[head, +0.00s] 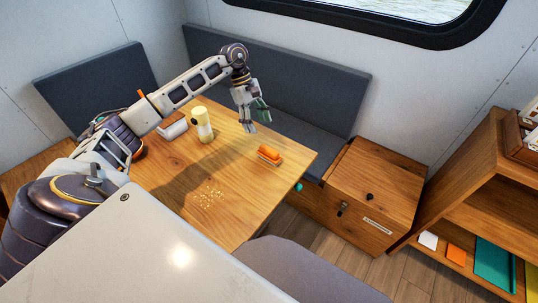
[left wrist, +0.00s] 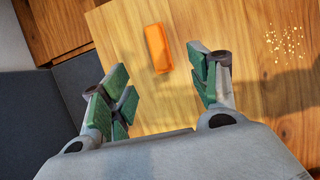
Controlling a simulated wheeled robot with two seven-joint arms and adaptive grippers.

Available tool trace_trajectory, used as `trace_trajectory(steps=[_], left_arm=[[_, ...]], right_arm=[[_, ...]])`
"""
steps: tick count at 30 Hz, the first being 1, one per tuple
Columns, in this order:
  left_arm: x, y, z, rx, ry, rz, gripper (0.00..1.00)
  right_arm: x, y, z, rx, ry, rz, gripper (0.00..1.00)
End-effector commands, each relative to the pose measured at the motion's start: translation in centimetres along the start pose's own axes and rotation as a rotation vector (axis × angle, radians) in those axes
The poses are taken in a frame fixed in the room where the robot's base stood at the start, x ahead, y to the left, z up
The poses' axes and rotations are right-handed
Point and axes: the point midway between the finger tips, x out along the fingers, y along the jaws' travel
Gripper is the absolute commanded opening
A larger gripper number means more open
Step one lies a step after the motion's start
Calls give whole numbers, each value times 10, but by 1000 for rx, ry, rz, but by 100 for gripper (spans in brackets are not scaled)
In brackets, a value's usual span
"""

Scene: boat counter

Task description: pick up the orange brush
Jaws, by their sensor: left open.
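The orange brush (head: 268,154) lies on the wooden table (head: 230,226) near its right edge in the head view. In the left wrist view the orange brush (left wrist: 158,48) shows beyond the fingertips, between the two fingers and apart from them. My left gripper (head: 251,118) is open and empty above the table, to the upper left of the brush in the head view. In the left wrist view my left gripper's green-padded fingers (left wrist: 163,90) are spread wide. My right gripper is not in view.
A pale yellow bottle (head: 202,124) stands on the table behind the brush, to its left. Crumbs (head: 209,196) lie on the table's front part. Dark bench cushions (head: 290,80) stand behind the table. A wooden chest (head: 375,195) and shelf (head: 480,200) stand at the right.

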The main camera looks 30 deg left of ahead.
Motion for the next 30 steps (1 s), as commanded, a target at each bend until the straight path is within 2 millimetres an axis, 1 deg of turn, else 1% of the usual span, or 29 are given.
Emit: trace_trajectory(steps=[5, 18, 21, 25, 30], left_arm=[[12, 0, 0, 0, -2, -2, 61], [68, 0, 1, 0, -3, -1, 61], [78, 0, 0, 0, -2, -2, 61], [85, 0, 0, 0, -1, 0, 61], [86, 1, 0, 0, -1, 1, 61]], right_arm=[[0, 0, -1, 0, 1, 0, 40], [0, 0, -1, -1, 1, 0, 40], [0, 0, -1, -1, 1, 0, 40], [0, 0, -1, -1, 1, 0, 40], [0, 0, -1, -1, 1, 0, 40]])
